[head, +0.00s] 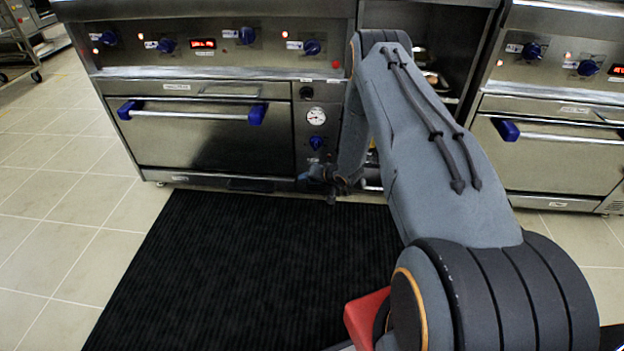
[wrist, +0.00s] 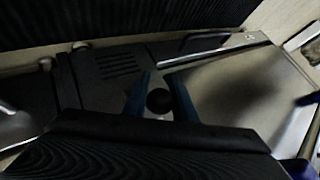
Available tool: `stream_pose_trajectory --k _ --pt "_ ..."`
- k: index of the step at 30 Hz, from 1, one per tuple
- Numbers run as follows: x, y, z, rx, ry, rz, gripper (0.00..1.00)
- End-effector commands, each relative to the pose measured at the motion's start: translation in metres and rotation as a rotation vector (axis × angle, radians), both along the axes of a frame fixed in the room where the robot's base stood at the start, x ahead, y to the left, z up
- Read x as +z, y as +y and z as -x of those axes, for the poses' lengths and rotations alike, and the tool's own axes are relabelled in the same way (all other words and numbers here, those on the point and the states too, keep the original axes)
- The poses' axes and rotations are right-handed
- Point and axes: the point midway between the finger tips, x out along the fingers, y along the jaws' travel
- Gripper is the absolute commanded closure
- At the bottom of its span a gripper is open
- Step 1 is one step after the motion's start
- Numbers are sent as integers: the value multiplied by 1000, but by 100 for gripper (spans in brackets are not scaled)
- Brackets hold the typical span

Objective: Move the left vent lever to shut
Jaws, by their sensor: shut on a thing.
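My gripper (head: 322,176) is low at the bottom right corner of the left oven range (head: 200,135). In the wrist view its two blue fingers (wrist: 160,98) stand on either side of a dark round knob (wrist: 159,102), which looks like the end of the vent lever. The fingers are shut on it. The lever's stem is mostly hidden, and its setting cannot be read. Dark vent slots (wrist: 120,64) show in the metal panel close by in the wrist view. In the head view the lever cannot be made out behind my gripper.
The oven door has a long bar handle (head: 190,115) with blue ends. A dial gauge (head: 316,117) and a blue knob (head: 317,142) are above my gripper. A black ribbed mat (head: 240,270) covers the floor in front. A second range (head: 550,150) stands at right.

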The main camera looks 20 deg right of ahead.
Motion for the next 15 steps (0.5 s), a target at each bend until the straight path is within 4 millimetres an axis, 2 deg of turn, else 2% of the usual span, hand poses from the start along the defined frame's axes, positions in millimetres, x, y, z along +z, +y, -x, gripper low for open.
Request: stream_pose_trajectory --k 1,4,5,7,15 --pt "6 -2 -8 -1 -17 2 100" --pt "7 -2 -8 -1 -17 3 100" --pt "6 -3 -8 -1 -17 3 70" --pt "6 -3 -7 -1 -17 2 58" --pt "3 -4 -4 -3 -10 1 57"
